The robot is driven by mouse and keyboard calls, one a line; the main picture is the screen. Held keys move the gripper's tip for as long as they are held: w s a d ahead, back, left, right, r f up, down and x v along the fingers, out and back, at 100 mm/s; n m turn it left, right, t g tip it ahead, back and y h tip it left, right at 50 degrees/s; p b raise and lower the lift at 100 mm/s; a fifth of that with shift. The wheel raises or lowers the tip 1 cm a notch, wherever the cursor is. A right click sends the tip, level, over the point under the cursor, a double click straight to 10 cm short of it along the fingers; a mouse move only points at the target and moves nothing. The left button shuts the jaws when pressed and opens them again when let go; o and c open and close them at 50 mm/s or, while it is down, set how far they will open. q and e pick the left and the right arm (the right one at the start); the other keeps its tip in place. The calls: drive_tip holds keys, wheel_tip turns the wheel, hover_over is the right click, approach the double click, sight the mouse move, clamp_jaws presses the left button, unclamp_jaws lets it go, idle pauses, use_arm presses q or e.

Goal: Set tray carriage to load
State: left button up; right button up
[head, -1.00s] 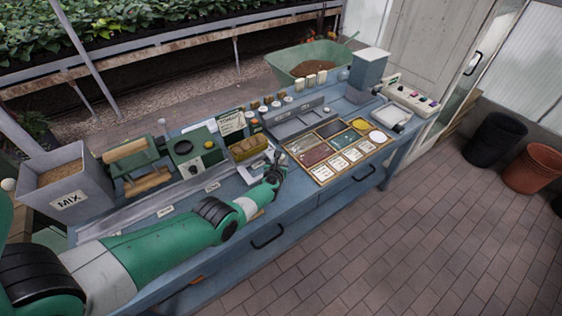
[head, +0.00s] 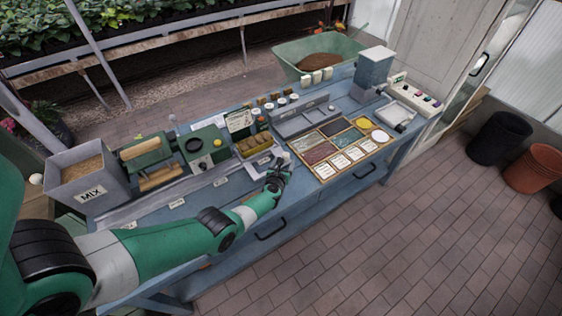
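The long grey rail (head: 150,206) runs along the front half of the blue bench, with small white labels (head: 177,203) in front of it, too small to read. A unit with brown rolls (head: 253,145) sits over the right part of the rail; I cannot tell for sure whether it is the tray carriage. My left gripper (head: 279,171) is low over the bench front, just right of this unit and beside a small white piece (head: 286,157). Its fingers are dark and small, so I cannot tell whether they are open or touching anything. My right gripper is out of view.
A MIX hopper (head: 82,173) stands at the bench's left end, with a green roller machine (head: 147,158) beside it. A control box with buttons (head: 416,97) is at the far right end.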

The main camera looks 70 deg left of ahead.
use_arm(q)
drive_tip(key=p+v, duration=0.4)
drive_tip(key=v, duration=0.2)
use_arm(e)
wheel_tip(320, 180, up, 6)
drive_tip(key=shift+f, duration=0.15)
use_arm(q)
drive_tip(key=shift+s+d, duration=0.1)
drive_tip(key=shift+d, duration=0.1)
